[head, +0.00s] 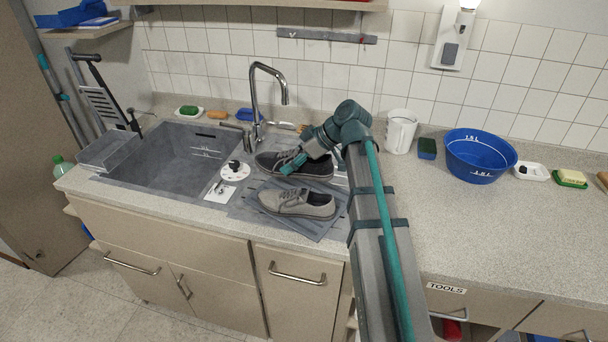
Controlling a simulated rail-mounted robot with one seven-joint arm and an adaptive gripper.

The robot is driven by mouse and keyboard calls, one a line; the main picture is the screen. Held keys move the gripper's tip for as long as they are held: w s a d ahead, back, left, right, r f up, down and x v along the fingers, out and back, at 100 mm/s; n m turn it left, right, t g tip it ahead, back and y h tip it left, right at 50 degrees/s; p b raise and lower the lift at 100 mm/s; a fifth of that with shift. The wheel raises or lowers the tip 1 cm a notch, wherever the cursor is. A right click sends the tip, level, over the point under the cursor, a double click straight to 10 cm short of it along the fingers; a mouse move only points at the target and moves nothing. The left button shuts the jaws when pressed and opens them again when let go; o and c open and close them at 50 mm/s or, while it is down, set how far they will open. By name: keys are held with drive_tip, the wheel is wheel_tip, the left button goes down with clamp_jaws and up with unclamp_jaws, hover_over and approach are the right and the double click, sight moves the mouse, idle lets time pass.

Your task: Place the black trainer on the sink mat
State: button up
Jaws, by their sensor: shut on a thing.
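The black trainer (318,170) is at the back of the drainer area, right of the sink basin. My gripper (289,166) is shut on the black trainer, reaching it from the right. The trainer looks level; I cannot tell whether its sole touches the surface below. The grey sink mat (322,228) lies on the ribbed drainer, slightly turned. A grey trainer (298,203) stands on the mat, in front of the black one. My gripper and the trainer hide part of the surface behind.
The grey sink basin (178,160) is to the left, with a chrome tap (254,100) behind. A white round plug-like part (235,171) sits at the basin's right edge. A white jug (400,132) and a blue bowl (480,155) stand to the right. The right counter front is clear.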

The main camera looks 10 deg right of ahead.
drive_tip(key=w+d+f, duration=0.2)
drive_tip(key=f, duration=0.1)
drive_tip(key=w+d+f+p, duration=0.1)
drive_tip(key=f, duration=0.1)
drive_tip(key=shift+w+d+f, duration=0.1)
drive_tip(key=shift+d+f, duration=0.15)
drive_tip(key=shift+d, duration=0.1)
wheel_tip(320, 180, down, 2)
drive_tip(key=shift+w+d+f+p, duration=0.1)
drive_tip(key=shift+d+f+p, duration=0.1)
drive_tip(key=shift+p, duration=0.55)
drive_tip(key=shift+f, duration=0.6)
drive_tip(key=shift+f, duration=0.15)
drive_tip(key=o, duration=1.7)
